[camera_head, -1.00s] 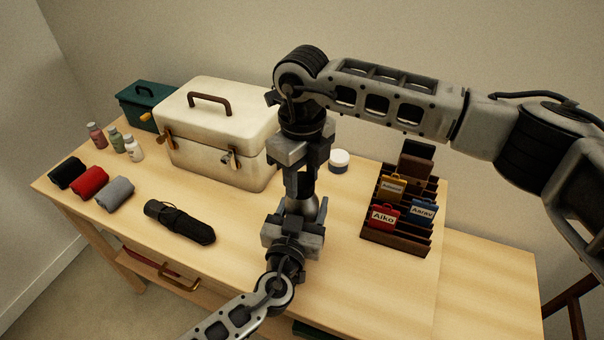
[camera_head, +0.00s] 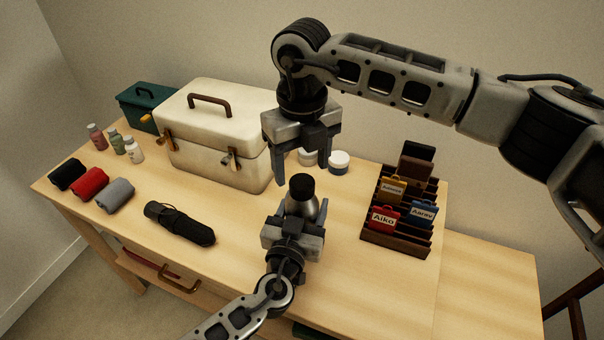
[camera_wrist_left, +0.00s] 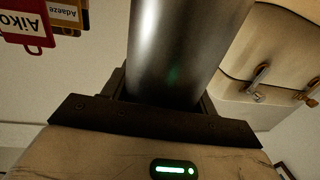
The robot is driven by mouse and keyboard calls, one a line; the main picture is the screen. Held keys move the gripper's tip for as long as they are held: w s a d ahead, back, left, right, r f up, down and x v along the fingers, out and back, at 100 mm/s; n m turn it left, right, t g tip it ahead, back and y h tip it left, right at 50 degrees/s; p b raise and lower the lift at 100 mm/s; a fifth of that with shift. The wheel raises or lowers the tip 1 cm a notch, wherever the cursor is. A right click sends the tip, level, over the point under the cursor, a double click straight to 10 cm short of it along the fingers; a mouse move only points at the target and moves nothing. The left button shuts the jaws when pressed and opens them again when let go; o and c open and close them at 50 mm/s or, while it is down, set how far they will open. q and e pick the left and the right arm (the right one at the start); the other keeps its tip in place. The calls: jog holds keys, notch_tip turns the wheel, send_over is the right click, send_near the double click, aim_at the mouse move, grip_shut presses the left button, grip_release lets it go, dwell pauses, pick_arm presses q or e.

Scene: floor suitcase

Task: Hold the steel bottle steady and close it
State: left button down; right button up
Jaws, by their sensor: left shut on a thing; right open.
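The steel bottle (camera_head: 302,202) stands upright on the table in the head view, with a black cap (camera_head: 301,186) seated on its top. My left gripper (camera_head: 296,226) is shut around the bottle's body from the near side. The bottle's steel body (camera_wrist_left: 180,50) also fills the middle of the left wrist view, between the jaws. My right gripper (camera_head: 301,165) is open and empty, pointing down just above the cap and apart from it. Whether the cap is fully tightened cannot be told. The bottle's lower part is hidden by my left gripper.
A cream case (camera_head: 215,140) stands behind left, with a green box (camera_head: 146,105) beyond it. White-lidded jars (camera_head: 338,163) sit behind the bottle. A dark rack (camera_head: 397,243) with name tags is at right.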

notch_tip(320, 180, up, 8)
jog(key=shift+r, duration=0.15)
pick_arm(q)
jog(key=shift+c, duration=1.8)
grip_release()
jog(key=shift+s, duration=0.1)
